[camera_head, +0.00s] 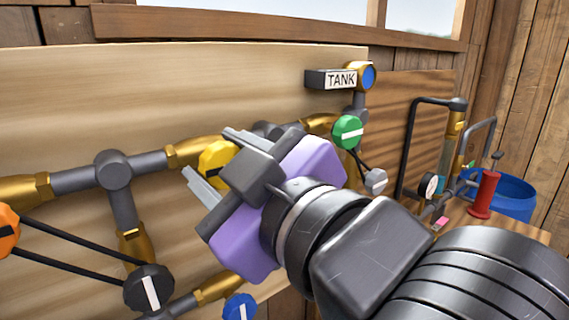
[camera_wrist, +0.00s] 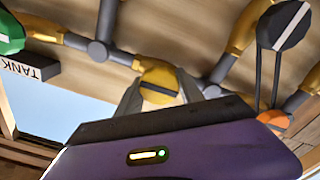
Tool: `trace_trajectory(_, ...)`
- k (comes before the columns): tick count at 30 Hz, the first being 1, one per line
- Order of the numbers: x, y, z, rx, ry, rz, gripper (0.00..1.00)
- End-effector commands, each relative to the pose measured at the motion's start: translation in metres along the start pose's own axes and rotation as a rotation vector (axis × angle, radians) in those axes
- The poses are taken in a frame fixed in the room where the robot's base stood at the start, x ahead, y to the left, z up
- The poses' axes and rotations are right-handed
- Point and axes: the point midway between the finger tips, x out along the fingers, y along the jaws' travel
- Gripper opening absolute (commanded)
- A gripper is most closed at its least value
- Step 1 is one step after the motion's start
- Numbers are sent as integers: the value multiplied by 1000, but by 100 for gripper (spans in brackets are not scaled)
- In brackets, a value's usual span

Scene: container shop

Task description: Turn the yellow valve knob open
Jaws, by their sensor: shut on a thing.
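The yellow valve knob (camera_head: 216,162) sits on a brass fitting in the pipe run on the wooden panel. In the head view it is partly hidden behind my gripper (camera_head: 212,160). The fingers are shut on the knob, one on each side. The far part of the knob's face is hidden from the head view by the gripper body.
Nearby are a green knob (camera_head: 347,132), an orange knob (camera_head: 7,232), a black knob (camera_head: 148,289) and a blue knob (camera_head: 239,308). A TANK label (camera_head: 338,80) juts out above. A red cylinder (camera_head: 484,194) and blue barrel (camera_head: 512,196) stand at the right.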

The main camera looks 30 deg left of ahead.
Motion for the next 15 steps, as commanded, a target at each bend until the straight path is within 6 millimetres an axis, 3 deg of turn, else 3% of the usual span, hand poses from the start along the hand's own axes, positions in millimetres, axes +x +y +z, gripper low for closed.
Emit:
trace_trajectory(13,0,-1,0,-16,0,-2,4)
trace_trajectory(14,0,-1,0,-16,0,-2,49)
trace_trajectory(15,0,-1,0,-16,0,-1,56)
